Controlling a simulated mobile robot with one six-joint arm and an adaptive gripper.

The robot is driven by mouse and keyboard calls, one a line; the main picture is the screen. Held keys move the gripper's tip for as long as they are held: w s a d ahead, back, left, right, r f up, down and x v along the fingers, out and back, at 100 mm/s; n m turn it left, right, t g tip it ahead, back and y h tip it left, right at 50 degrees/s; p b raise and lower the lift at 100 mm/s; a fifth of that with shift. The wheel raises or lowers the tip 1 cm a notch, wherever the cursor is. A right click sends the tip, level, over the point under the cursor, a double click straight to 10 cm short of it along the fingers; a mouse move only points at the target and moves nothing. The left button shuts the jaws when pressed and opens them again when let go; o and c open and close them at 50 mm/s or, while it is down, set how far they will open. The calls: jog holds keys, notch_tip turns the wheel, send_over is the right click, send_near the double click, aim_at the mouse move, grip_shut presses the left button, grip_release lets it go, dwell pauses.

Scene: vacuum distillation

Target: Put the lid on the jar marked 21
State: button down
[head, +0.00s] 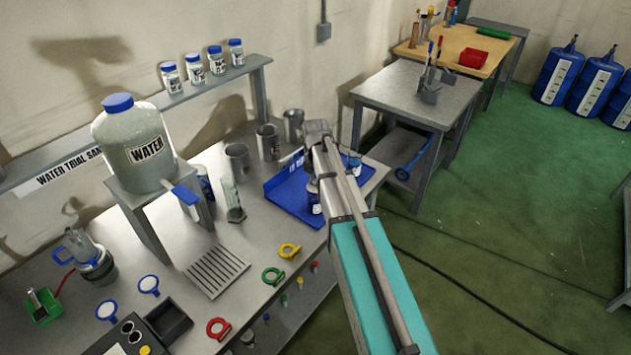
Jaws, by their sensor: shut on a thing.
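My gripper (317,130) is at the far end of my arm, over the back part of the blue tray (285,196). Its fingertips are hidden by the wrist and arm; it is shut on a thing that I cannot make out. A small jar with a blue and white label (314,196) stands on the tray, partly covered by my arm. Another small jar (354,161) shows just right of my arm. No number can be read on either, so I cannot tell which is marked 21. No loose lid can be made out with certainty.
Metal cups (238,160) stand behind the tray. A large water jar (135,145) sits on a stand at left. Coloured rings (274,276) and blue-rimmed discs (149,285) lie in front. Blue-lidded jars (194,68) line the shelf. The green floor at right is mostly open.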

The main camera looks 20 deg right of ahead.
jog(key=shift+f, duration=0.25)
dwell(0.3)
dwell(0.4)
jog(key=shift+c, duration=2.3)
grip_release()
jog(key=o, duration=0.5)
jog(key=shift+c, duration=0.2)
jog(key=shift+r, duration=0.15)
jog(key=shift+r+p, duration=3.35)
jog(key=shift+r, duration=0.05)
jog(key=shift+s, duration=0.1)
